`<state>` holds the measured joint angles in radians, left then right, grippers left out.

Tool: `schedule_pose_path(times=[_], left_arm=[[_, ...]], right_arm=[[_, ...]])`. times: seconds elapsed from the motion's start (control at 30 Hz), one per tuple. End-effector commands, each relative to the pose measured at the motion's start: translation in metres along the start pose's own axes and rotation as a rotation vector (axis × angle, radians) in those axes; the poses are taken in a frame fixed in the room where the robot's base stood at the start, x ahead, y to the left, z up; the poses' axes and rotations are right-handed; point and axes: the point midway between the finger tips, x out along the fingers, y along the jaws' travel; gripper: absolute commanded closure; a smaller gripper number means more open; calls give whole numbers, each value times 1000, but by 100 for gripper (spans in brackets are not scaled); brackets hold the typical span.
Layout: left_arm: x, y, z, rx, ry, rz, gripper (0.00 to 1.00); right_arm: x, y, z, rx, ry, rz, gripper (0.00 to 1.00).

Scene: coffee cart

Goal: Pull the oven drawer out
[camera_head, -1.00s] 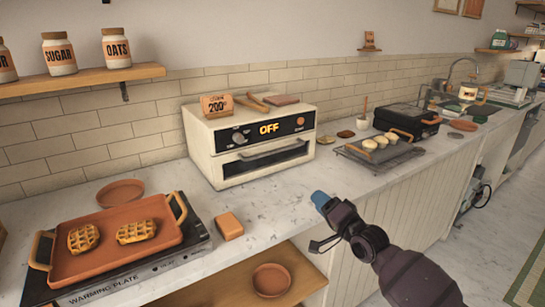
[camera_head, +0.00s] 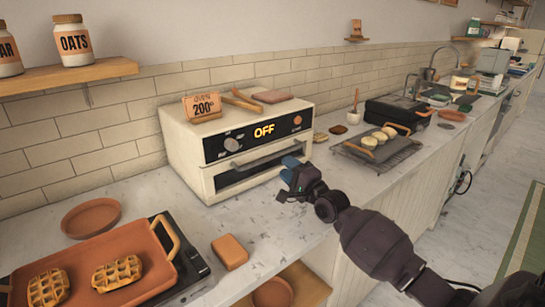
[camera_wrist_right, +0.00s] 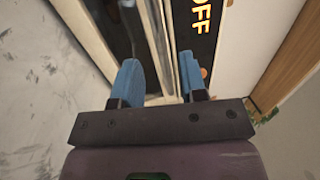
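The cream oven (camera_head: 185,150) stands on the counter against the tiled wall, and its display reads OFF. Its drawer (camera_head: 228,190) has a light bar handle (camera_head: 262,157) across the front and looks closed. My right gripper (camera_head: 291,170), with blue fingertips, is at the right end of the drawer front, close to the handle. In the right wrist view my right gripper (camera_wrist_right: 160,80) is open, its fingers apart on either side of the pale handle bar (camera_wrist_right: 158,35). Whether they touch it I cannot tell. My left gripper is not in view.
A tray (camera_head: 145,258) with waffles sits on the warming plate at front left. A brown block (camera_head: 229,251) lies on the counter before the oven. A wire rack (camera_head: 378,154) with round pieces is to the right. Counter directly before the drawer is mostly clear.

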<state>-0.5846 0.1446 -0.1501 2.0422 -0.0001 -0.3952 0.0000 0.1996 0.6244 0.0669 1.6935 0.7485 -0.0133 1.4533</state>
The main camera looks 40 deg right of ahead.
Motion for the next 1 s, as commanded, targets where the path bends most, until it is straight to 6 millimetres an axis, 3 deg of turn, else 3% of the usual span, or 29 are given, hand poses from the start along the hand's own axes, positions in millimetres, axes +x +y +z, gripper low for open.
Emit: schedule_pose_path(times=[0.2, 0.4, 0.87, 1.0], left_arm=[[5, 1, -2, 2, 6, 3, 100], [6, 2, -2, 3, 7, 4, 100], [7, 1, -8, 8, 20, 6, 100], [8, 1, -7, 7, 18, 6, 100]], right_arm=[[35, 1, 0, -1, 0, 0, 61], [56, 1, 0, -1, 0, 1, 61], [66, 0, 0, -1, 0, 1, 61], [66, 0, 0, -1, 0, 1, 79]])
